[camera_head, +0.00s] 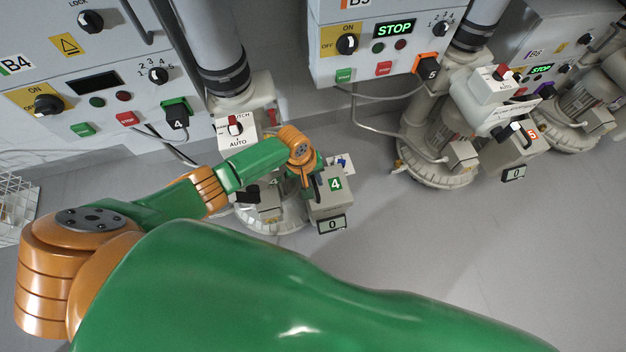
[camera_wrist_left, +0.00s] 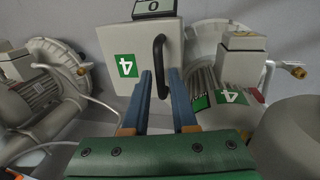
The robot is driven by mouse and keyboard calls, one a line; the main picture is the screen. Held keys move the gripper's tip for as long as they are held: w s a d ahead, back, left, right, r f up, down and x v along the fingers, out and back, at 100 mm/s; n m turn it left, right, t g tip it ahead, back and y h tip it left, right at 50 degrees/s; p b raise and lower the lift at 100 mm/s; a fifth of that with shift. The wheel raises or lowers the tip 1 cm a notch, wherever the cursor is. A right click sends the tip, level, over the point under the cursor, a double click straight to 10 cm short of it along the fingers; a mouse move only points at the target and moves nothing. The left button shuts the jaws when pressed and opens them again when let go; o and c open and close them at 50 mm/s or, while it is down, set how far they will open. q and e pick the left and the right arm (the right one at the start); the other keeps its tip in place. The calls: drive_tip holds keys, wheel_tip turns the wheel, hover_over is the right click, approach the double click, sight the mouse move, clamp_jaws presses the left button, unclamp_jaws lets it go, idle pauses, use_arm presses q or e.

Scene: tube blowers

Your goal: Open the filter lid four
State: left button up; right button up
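The number four filter box, with its lid (camera_head: 322,207), is a light grey box with a green 4 label and a small display reading 0. It sits low beside the blower under panel B4. In the left wrist view, its face (camera_wrist_left: 120,45) looks closed and carries a black handle (camera_wrist_left: 160,48). My left gripper (camera_head: 311,186) is at this box. In the wrist view its two blue fingers (camera_wrist_left: 160,73) are apart, one on each side of the handle, with gaps visible. Firm contact cannot be told. The fingertips are mostly hidden in the head view. My right gripper is not in view.
Panel B4 (camera_head: 95,75) and a vertical pipe (camera_head: 210,40) stand behind my left arm. The number five blower (camera_head: 435,165) is to the right, with more units beyond. A wire basket (camera_head: 15,205) is at the far left. The grey floor in front is clear.

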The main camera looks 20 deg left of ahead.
use_arm(q)
clamp_jaws()
idle(1.2)
